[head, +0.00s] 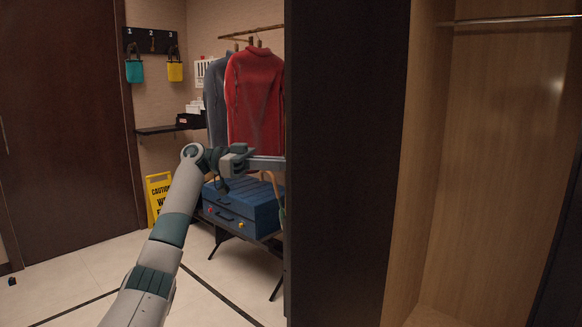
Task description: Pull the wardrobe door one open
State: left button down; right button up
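The wardrobe (490,170) fills the right side of the head view, and its light wood interior shows. A tall dark panel (345,170), which looks like wardrobe door one, stands swung out at the left of the opening. My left gripper (268,163) reaches in from the left to the panel's left edge. Its fingers point right, and their tips are hidden behind the panel. I cannot see the handle, or whether the fingers hold anything. My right gripper is not in view.
A metal rail (510,19) crosses the top of the wardrobe. Behind my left arm are a blue suitcase (240,207) on a dark rack, hanging red clothing (255,100) and a yellow caution sign (157,195).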

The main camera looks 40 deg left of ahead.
pick_arm(q)
jog(key=c, duration=1.8)
grip_release()
jog(key=shift+w, duration=0.1)
jog(key=shift+c, duration=0.2)
jog(key=v, duration=1.7)
jog(key=shift+a, duration=0.2)
